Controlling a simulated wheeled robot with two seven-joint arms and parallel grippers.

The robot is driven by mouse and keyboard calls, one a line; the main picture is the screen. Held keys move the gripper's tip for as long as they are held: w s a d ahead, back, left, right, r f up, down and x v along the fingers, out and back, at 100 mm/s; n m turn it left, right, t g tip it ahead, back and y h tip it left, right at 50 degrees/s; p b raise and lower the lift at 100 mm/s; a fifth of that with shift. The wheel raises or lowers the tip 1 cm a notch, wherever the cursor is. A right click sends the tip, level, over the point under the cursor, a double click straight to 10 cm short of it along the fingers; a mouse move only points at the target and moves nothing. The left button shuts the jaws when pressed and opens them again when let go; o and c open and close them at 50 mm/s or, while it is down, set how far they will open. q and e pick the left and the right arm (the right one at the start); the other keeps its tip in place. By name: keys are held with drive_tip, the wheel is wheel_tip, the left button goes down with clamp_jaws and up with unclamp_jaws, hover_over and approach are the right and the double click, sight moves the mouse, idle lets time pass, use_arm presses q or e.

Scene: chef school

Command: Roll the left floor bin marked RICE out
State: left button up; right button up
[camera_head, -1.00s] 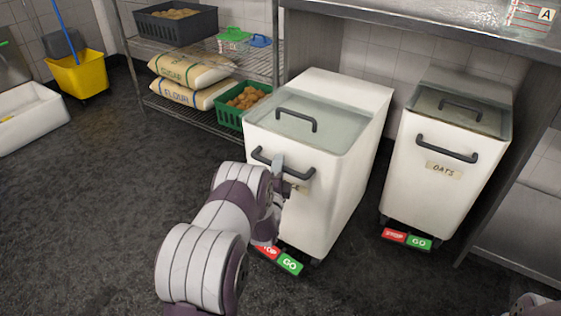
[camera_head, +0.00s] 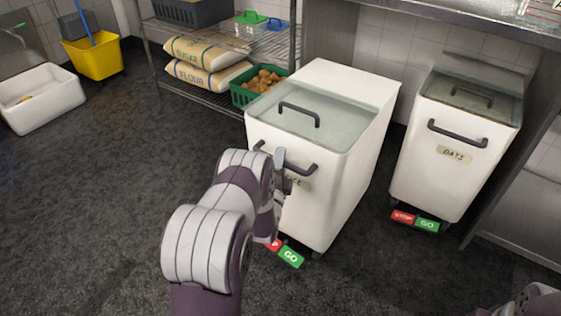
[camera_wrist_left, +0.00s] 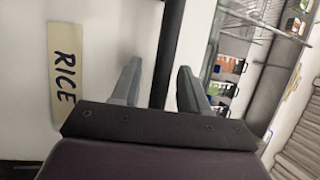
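The RICE floor bin (camera_head: 340,190) is a white bin with a clear lid, in the middle of the head view. My left gripper (camera_head: 279,172) is at the dark bar handle (camera_head: 305,170) on its front and hides part of the bar and label. The green GO pedal (camera_head: 291,257) shows at the bin's foot; the red STOP pedal (camera_head: 273,244) is partly hidden. My right gripper is out of view.
The OATS bin (camera_head: 450,175) stands to the right under the steel counter (camera_head: 440,22). A wire shelf (camera_head: 205,95) with sacks and a green basket (camera_head: 243,95) is behind left. A yellow bucket (camera_head: 95,58) is far left. The floor (camera_head: 90,190) at left is clear.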

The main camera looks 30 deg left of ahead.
use_arm(q)
drive_tip(key=p+v, duration=0.4)
drive_tip(key=v, duration=0.8)
drive_tip(key=shift+s, duration=0.35)
drive_tip(key=shift+d+f, duration=0.1)
drive_tip(key=shift+f, duration=0.05)
